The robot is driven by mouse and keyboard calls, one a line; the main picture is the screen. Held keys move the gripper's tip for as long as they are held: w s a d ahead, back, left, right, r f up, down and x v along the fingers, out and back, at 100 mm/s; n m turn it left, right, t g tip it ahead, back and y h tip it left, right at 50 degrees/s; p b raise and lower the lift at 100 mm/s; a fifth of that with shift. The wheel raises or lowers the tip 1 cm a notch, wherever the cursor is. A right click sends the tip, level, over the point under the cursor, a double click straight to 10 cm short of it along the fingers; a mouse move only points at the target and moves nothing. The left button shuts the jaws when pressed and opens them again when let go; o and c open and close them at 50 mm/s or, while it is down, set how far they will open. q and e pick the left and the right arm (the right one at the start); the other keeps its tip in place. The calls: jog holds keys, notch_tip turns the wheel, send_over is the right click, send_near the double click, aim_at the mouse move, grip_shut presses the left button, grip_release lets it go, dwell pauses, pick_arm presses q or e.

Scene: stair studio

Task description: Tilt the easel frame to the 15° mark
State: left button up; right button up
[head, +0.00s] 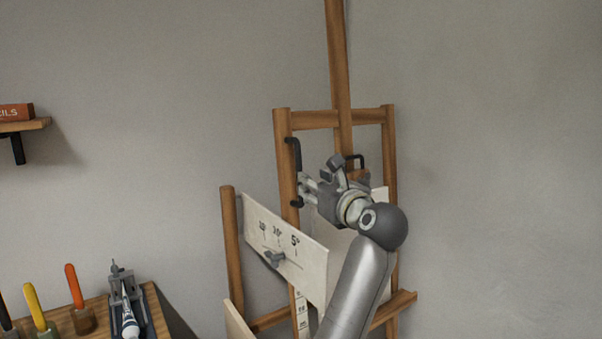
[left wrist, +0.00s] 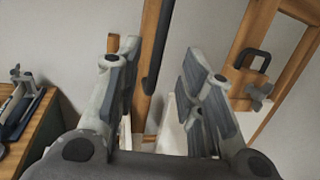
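The wooden easel frame (head: 283,150) stands by the wall, with a black handle (head: 294,160) on its left upright. A pale angle plate (head: 312,262) in front carries a 5° mark and further marks to its left, which look like 10° and 15°. A grey wing knob (head: 274,258) sits on the plate below the marks. My left gripper (head: 305,188) is beside the handle, fingers toward it. In the left wrist view my left gripper (left wrist: 163,95) is open, and the black handle (left wrist: 158,45) appears between its fingers; contact cannot be told. My right gripper is not in view.
A worktop (head: 98,318) at lower left holds coloured-handled tools (head: 75,290) and a paint tube (head: 129,322) in a holder. A shelf (head: 25,125) hangs at far left.

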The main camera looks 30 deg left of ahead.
pick_arm(q)
jog(key=p+x, duration=0.2)
jog(key=x, duration=0.6)
jog(key=shift+r, duration=0.1)
jog(key=shift+w+a+p, duration=0.3)
jog(key=shift+w+a, duration=0.1)
jog(key=shift+a, duration=0.1)
jog(key=shift+c, duration=0.2)
grip_shut()
